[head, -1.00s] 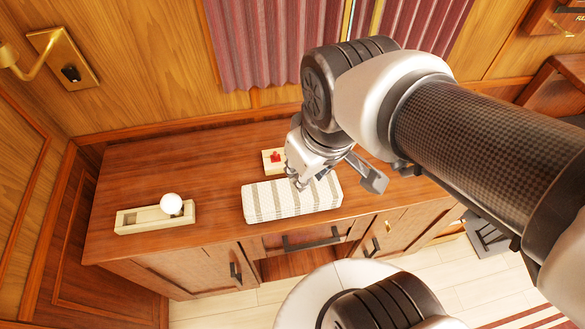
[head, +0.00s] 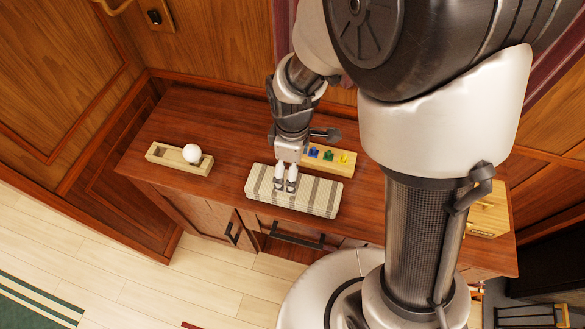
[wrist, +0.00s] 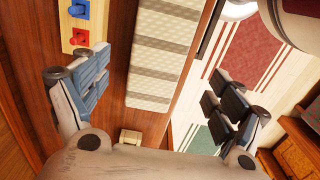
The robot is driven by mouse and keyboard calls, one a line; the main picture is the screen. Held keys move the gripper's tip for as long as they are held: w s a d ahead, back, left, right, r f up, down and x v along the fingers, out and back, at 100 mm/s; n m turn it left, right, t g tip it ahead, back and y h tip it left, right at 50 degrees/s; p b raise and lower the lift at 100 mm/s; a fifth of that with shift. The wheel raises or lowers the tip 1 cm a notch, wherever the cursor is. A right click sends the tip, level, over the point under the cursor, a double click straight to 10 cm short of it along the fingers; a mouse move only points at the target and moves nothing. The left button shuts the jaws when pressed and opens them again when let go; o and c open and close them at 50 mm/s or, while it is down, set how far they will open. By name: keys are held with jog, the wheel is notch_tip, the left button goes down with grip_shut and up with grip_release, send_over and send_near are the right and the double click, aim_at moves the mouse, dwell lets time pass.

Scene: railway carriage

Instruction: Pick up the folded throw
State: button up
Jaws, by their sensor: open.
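The folded throw (head: 312,194), a cream block with grey-beige stripes, lies flat on the wooden cabinet top near its front edge. My gripper (head: 286,182) points down over the left part of the throw in the head view. In the wrist view the throw (wrist: 168,50) lies ahead, between the lines of my spread fingers, and the gripper (wrist: 160,92) is open with nothing held. The gap between fingertips and throw is hard to judge; they may be above it or close to touching.
A wooden board with coloured knobs (head: 342,166) sits just behind the throw. A wooden holder with a white ball (head: 192,153) stands to the left. A light wooden box (head: 488,215) is at the right end. Cabinet handles (head: 297,240) project below the front edge.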

jog(key=shift+o, duration=0.6)
notch_tip(320, 180, down, 12)
jog(key=b, duration=0.3)
jog(key=shift+d+r+b, duration=0.15)
jog(key=shift+r+b, duration=0.1)
jog(key=shift+b, duration=0.15)
jog(key=shift+r, duration=0.1)
jog(key=shift+c, duration=0.5)
jog(key=c, duration=1.4)
jog(key=shift+c, duration=0.2)
